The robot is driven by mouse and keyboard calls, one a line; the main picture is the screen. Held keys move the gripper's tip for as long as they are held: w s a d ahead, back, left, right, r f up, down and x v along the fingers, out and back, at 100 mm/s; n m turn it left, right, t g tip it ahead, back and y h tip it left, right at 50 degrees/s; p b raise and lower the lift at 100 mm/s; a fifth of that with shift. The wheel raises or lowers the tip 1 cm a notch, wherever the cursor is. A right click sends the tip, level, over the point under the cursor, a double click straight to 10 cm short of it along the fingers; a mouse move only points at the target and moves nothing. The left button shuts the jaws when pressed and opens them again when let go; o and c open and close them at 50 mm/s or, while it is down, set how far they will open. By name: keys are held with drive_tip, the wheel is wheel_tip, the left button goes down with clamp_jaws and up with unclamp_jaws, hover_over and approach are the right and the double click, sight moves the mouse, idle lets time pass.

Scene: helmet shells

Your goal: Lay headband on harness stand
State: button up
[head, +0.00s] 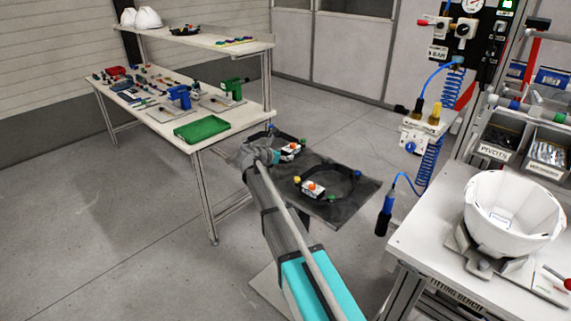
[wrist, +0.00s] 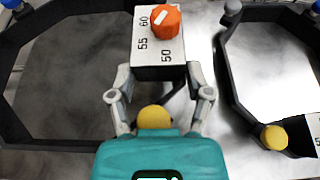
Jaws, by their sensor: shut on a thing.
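My gripper (wrist: 160,88) is shut on the white adjuster block of a black headband (wrist: 58,14). The block carries an orange knob and the numbers 50, 55 and 60. In the head view, my gripper (head: 262,152) is over the left part of a low dark-topped stand (head: 330,213), which I take as the harness stand. The held headband (head: 290,151) is partly hidden there by my arm. I cannot tell whether it touches the top. A second black headband (head: 350,188), with a white block and orange knob, lies on the right of the stand; it also shows in the wrist view (wrist: 237,80).
A workbench (head: 165,125) with tools and a green tray (head: 201,129) stands behind left. A fitting bench (head: 425,240) at right bears a white helmet shell (head: 512,212). A blue-handled tool (head: 385,215) hangs between stand and bench. Floor at left is clear.

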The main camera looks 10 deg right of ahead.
sight(285, 170)
drive_tip(key=shift+w+d+f+b, duration=0.2)
drive_tip(key=shift+w+f+b, duration=0.15)
drive_tip(key=shift+f+b, duration=1.55)
drive_tip(key=shift+f, duration=0.1)
drive_tip(key=shift+f, duration=0.15)
drive_tip(key=o, duration=1.2)
drive_tip(key=shift+r, duration=0.2)
drive_tip(key=shift+r, duration=0.1)
drive_tip(key=p+v, duration=0.4)
drive_tip(key=v, duration=0.6)
drive_tip(key=shift+s+a+r, duration=0.15)
drive_tip(key=shift+a+r, duration=0.05)
drive_tip(key=shift+s+a+r+p, duration=0.15)
drive_tip(key=shift+s+a+p, duration=0.25)
drive_tip(key=shift+a, duration=0.2)
